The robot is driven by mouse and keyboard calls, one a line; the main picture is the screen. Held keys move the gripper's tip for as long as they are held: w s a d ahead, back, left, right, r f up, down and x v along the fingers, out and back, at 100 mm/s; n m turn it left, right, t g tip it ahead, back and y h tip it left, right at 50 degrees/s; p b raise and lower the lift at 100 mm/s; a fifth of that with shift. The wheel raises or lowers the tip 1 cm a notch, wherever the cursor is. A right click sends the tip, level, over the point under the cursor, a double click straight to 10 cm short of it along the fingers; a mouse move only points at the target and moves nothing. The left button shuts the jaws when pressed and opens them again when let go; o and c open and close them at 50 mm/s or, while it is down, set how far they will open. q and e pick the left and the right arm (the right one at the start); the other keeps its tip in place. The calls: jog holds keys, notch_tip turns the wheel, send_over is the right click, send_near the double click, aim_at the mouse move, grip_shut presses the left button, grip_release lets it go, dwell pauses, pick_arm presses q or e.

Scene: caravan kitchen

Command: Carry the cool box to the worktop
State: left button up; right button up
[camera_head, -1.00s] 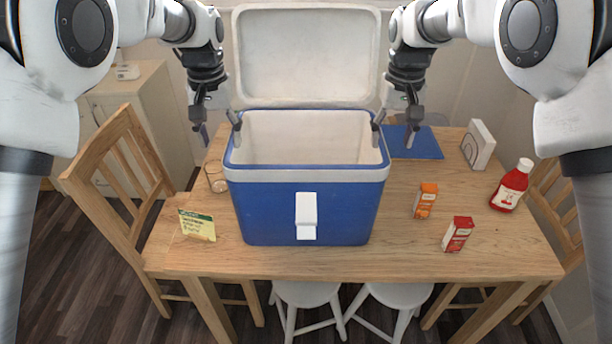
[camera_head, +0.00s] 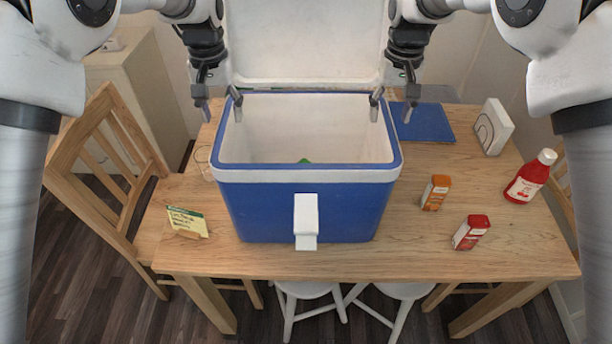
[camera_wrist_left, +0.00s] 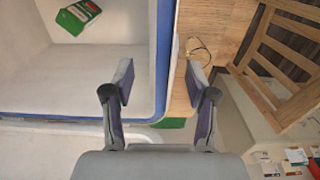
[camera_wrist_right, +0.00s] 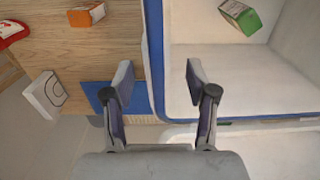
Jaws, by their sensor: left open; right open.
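The cool box (camera_head: 300,210), blue with a white rim and a white front latch, stands on the wooden table. Its lid (camera_head: 305,45) is open and upright at the back. Neither visibly grips the wall. I cannot identify the worktop with certainty.
On the table's right are an orange carton (camera_head: 436,192), a red carton (camera_head: 471,232), a red bottle (camera_head: 528,180), a white box (camera_head: 493,127) and a blue mat (camera_head: 430,123). A yellow note card (camera_head: 187,222) stands left. A chair (camera_head: 100,180) and pale cabinet (camera_head: 150,85) lie further left.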

aim_at(224, 125)
pick_arm(q)
jog(key=f, duration=0.4)
jog(key=shift+s, duration=0.2)
pick_arm(e)
jog(key=f, duration=0.4)
jog(key=shift+s, duration=0.2)
pick_arm(q)
jog(key=shift+w+f, duration=0.1)
jog(key=shift+f, duration=0.05)
pick_arm(e)
jog(key=shift+w+f, duration=0.1)
jog(key=shift+f, duration=0.1)
pick_arm(q)
grip_shut()
pick_arm(e)
jog(key=shift+r, duration=0.1)
grip_shut()
